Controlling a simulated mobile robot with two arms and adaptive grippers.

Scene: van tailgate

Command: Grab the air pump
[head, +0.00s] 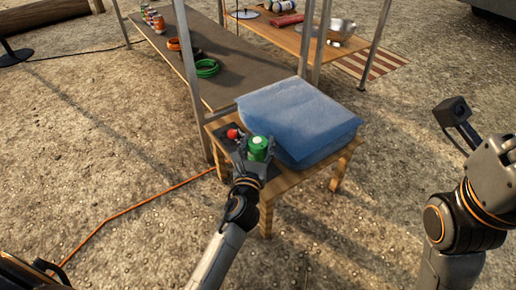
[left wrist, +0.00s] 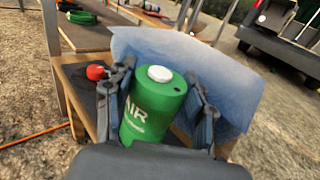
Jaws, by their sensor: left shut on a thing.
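The air pump is a green cylinder with a white cap and the letters "AIR" on its side. It stands near the front corner of a small wooden table, and I see the pump (head: 258,148) in the head view and the same pump (left wrist: 153,105) in the left wrist view. My left gripper (head: 257,154) has its fingers on both sides of the pump and is shut on it. Whether the pump touches the tabletop is hard to tell. My right arm (head: 465,200) is at the right of the head view; its fingertips are not clearly seen.
A blue folded cloth bundle (head: 300,115) fills most of the small table (head: 284,184), right behind the pump. A red round object (head: 233,134) lies left of the pump. A long bench (head: 215,62) with cable coils (head: 207,68) stands behind. An orange cord (head: 140,205) crosses the ground.

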